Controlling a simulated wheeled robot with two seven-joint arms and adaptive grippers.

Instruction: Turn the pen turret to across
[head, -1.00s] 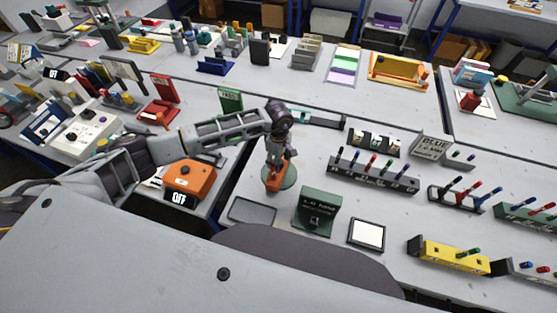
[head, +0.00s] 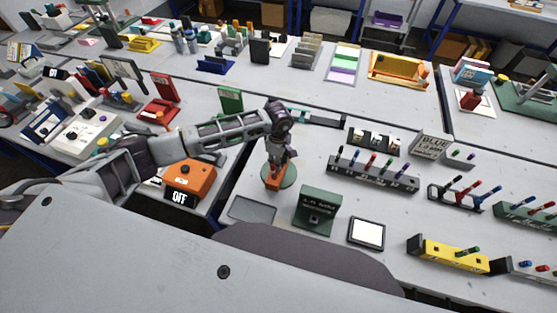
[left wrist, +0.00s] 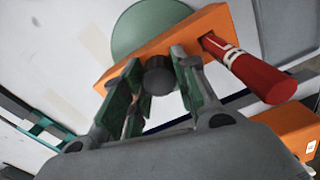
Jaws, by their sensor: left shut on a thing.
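The pen turret is an orange bar (head: 274,184) on a round green disc (head: 291,181), on the table near the middle of the head view. In the left wrist view the orange bar (left wrist: 120,72) slants across the green disc (left wrist: 150,25). A red pen (left wrist: 258,76) with a white band sticks out of its right end, and a dark round knob (left wrist: 159,75) is at its middle. My left gripper (head: 278,167) is above the turret, with its fingers closed around the knob. The fingers and wrist hide part of the bar in the head view. My right gripper is not in view.
An orange box marked OFF (head: 190,176) stands left of the turret. A grey tray (head: 252,210), a dark green sign box (head: 317,210) and a white framed pad (head: 367,233) lie in front. A pen rack (head: 372,174) stands to the right.

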